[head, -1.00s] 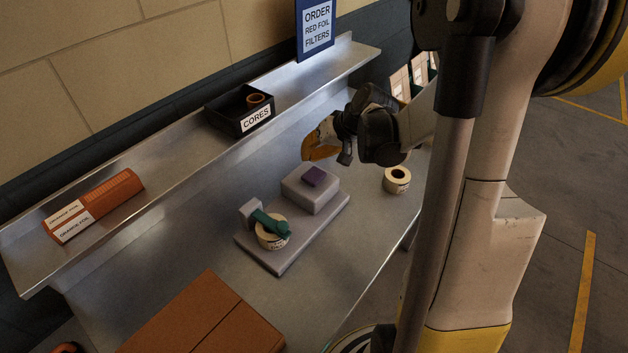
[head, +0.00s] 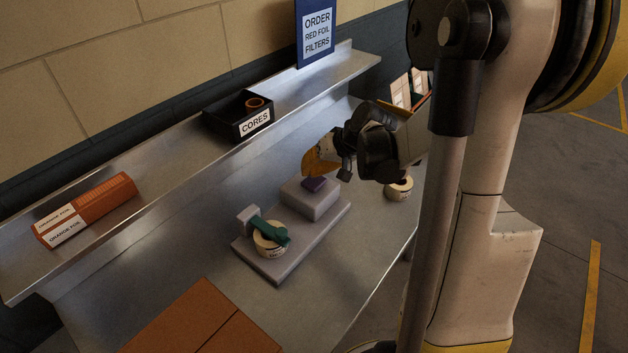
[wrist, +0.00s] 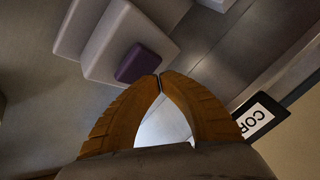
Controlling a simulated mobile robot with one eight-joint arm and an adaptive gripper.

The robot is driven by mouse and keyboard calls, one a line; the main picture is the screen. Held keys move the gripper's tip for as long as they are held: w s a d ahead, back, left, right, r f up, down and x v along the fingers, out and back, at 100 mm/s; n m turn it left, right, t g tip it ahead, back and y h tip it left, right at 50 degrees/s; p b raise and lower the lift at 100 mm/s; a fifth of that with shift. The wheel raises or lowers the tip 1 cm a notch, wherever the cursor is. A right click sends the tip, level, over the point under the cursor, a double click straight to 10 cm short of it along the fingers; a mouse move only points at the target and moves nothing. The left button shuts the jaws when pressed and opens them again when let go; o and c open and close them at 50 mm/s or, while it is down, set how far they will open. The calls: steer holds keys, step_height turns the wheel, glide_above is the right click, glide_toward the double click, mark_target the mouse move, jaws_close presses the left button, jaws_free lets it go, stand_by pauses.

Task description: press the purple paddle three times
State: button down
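The purple paddle (head: 314,184) sits on top of a raised grey block (head: 311,202) on the grey device base (head: 277,264). My gripper (head: 308,168) has orange fingers and is just above and beside the paddle in the head view. In the wrist view the fingertips (wrist: 159,78) meet, with nothing between them. There the paddle (wrist: 138,63) lies just to the left of the tips. I cannot tell whether they touch it. The fingers partly cover the paddle in the head view.
A tape roll with a green arm (head: 269,238) sits on the base's near end. Another roll (head: 399,188) stands at the right. A black CORES bin (head: 238,118) and orange foil boxes (head: 86,209) are on the shelf. A brown box (head: 200,325) stands in front.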

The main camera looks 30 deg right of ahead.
mark_target(310, 180)
steer(key=shift+f, duration=0.1)
stand_by(0.7)
steer(key=shift+f+b, duration=0.35)
steer(key=shift+b, duration=0.1)
steer(key=shift+f+b, duration=0.7)
steer(key=shift+f, duration=0.15)
stand_by(0.8)
steer(key=shift+r, duration=0.1)
steer(key=shift+r+p, duration=0.95)
steer(key=shift+r, duration=0.25)
steer(key=shift+r+p, duration=1.9)
steer(key=shift+r, duration=0.65)
